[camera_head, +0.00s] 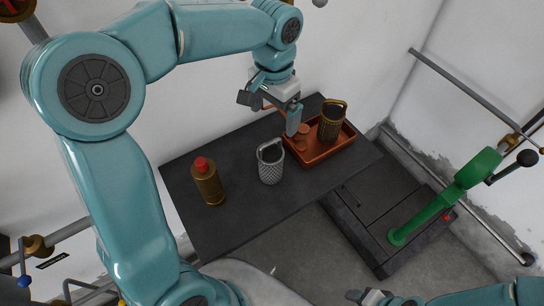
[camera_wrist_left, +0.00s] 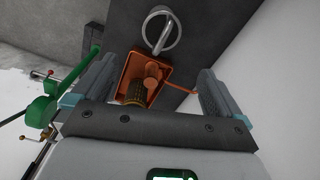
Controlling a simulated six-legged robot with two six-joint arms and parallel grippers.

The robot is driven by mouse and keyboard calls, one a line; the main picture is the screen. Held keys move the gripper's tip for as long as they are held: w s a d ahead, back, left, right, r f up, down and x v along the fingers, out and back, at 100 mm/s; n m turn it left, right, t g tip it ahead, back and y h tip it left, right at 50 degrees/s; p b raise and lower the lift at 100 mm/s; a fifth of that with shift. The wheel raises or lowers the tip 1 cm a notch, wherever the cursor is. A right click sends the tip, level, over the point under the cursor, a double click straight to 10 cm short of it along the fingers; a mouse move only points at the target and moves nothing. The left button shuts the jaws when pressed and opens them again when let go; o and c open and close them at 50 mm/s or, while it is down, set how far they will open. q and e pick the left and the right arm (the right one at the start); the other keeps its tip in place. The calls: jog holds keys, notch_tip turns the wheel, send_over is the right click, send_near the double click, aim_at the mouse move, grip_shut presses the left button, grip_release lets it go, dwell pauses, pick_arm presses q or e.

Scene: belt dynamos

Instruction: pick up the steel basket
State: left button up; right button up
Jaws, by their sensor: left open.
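The steel basket (camera_head: 270,165) is a pale grey mesh cup with an upright arched handle. It stands on the dark table, just left of the orange tray. In the left wrist view the steel basket (camera_wrist_left: 161,31) is seen from above, its handle crossing its round mouth, beyond my fingertips. My left gripper (camera_head: 275,107) is open and empty, above the tray's back left edge and apart from the basket. Its two spread fingers show in the left wrist view (camera_wrist_left: 157,66). My right gripper (camera_head: 368,297) is partly cut off at the bottom edge; its jaws are unclear.
The orange tray (camera_head: 318,157) holds a brass mesh basket (camera_head: 330,124) and a copper ladle-like piece (camera_head: 302,140). A brown bottle (camera_head: 208,186) with a red cap stands left on the table (camera_head: 235,222). A green crank stand (camera_head: 440,203) is at right. The table's front left is bare.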

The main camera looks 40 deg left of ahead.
pick_arm(q)
send_near(272, 152)
notch_tip(272, 152, down, 5)
jog(key=shift+d+f+p, duration=0.1)
jog(key=shift+p, duration=0.2)
jog(key=f, duration=0.2)
jog(key=f+p, duration=0.1)
jog(key=f, duration=0.2)
jog(key=shift+s+a, duration=0.1)
jog(key=shift+a, duration=0.1)
jog(key=shift+f, duration=0.25)
jog(key=c, duration=0.5)
jog(key=shift+r, duration=0.1)
jog(key=c, duration=0.7)
